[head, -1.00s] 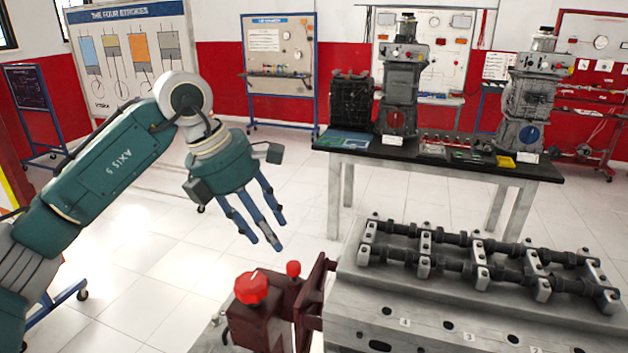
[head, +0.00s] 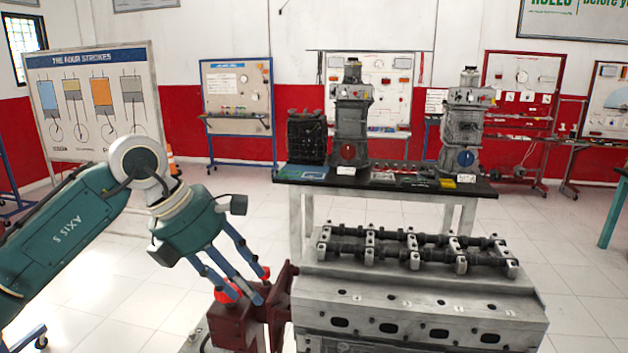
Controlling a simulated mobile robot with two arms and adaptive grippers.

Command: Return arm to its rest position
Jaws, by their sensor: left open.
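My left arm (head: 75,215) comes in from the left, teal with a white wrist joint. My left gripper (head: 245,290) points down and to the right, its blue fingers spread and open. In the picture its fingertips overlap the dark red clamp stand (head: 232,325) with red knobs beside the engine head; I cannot tell whether they touch it. I see nothing held between the fingers. My right gripper is not in view.
A grey cylinder head (head: 420,297) with two camshafts stands at front right. A black-topped table (head: 385,184) behind it carries engine models. Display boards (head: 95,105) line the back wall. Open tiled floor shows at left and right.

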